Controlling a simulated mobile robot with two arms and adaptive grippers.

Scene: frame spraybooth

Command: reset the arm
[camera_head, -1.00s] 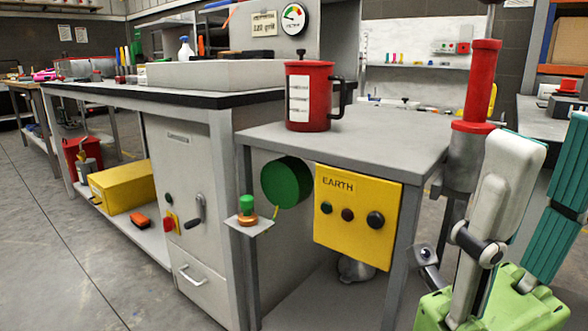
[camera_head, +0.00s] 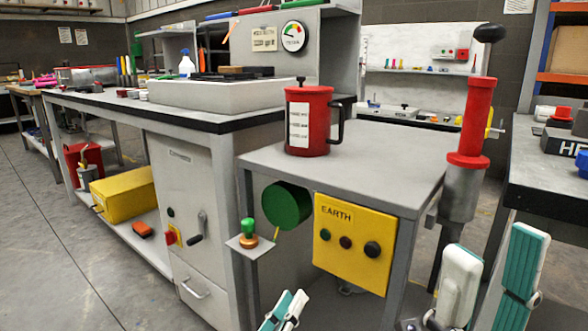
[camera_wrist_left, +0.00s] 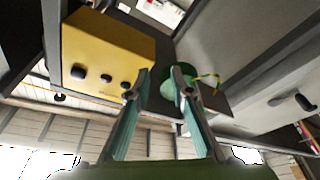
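My left gripper (camera_head: 295,295) shows at the bottom middle of the head view, in front of the side table's open underside. The left wrist view shows its two teal fingers (camera_wrist_left: 161,84) apart with nothing between them; the yellow EARTH box and the green drum lie beyond the tips. My right gripper (camera_head: 495,240) is at the bottom right of the head view, below and right of the red-topped pump. Its fingers are spread wide and empty. Both palms are out of the head view.
The side table (camera_head: 390,150) carries a red jug (camera_head: 308,128). The yellow EARTH box (camera_head: 352,242), green drum (camera_head: 288,204) and small shelf (camera_head: 243,246) are on its front. The red-topped pump (camera_head: 472,130) stands at its right. Another bench (camera_head: 545,180) is further right. Floor at left is clear.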

